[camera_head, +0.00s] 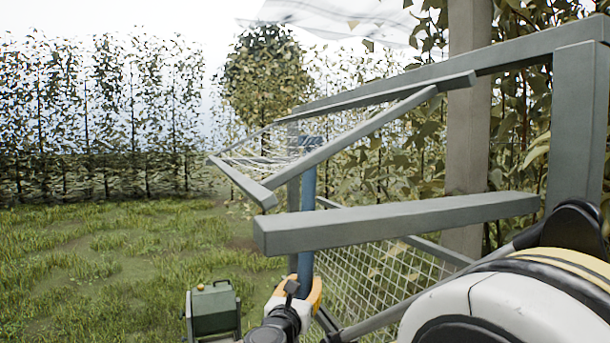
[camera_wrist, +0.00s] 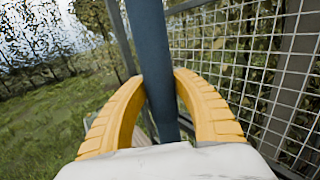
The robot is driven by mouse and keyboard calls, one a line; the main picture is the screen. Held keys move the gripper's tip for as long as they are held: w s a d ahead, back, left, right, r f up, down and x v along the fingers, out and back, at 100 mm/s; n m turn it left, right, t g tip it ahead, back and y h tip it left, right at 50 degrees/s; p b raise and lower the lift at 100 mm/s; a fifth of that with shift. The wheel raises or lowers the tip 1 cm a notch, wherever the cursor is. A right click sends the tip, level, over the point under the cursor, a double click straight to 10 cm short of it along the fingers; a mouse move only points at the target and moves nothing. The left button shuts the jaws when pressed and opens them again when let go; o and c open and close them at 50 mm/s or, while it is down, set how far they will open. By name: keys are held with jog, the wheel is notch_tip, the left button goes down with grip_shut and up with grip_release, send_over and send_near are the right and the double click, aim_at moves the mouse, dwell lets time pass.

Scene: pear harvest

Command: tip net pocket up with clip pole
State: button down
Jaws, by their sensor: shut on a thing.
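The clip pole (camera_head: 307,190) is a blue, nearly upright pole. It also fills the middle of the wrist view (camera_wrist: 150,50). My gripper (camera_wrist: 160,78) is shut around it, with one yellow finger on each side. In the head view my gripper (camera_head: 306,292) shows low on the pole, partly hidden by my wrist. The net pocket (camera_head: 241,182) is a grey bar frame with thin netting, above my gripper, tilted with its right side higher. The pole's upper end is at the net, partly behind a frame bar; I cannot tell whether it is clipped on.
A wire mesh panel (camera_head: 375,278) stands right of my gripper. A green box (camera_head: 213,310) stands on the grass at lower left. Grass (camera_head: 110,250) at left is open.

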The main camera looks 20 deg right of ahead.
notch_tip(320, 180, down, 15)
jog(key=b, duration=1.3)
dwell(1.2)
jog(key=a+f+b, duration=0.3)
jog(key=a, duration=0.9)
dwell(0.6)
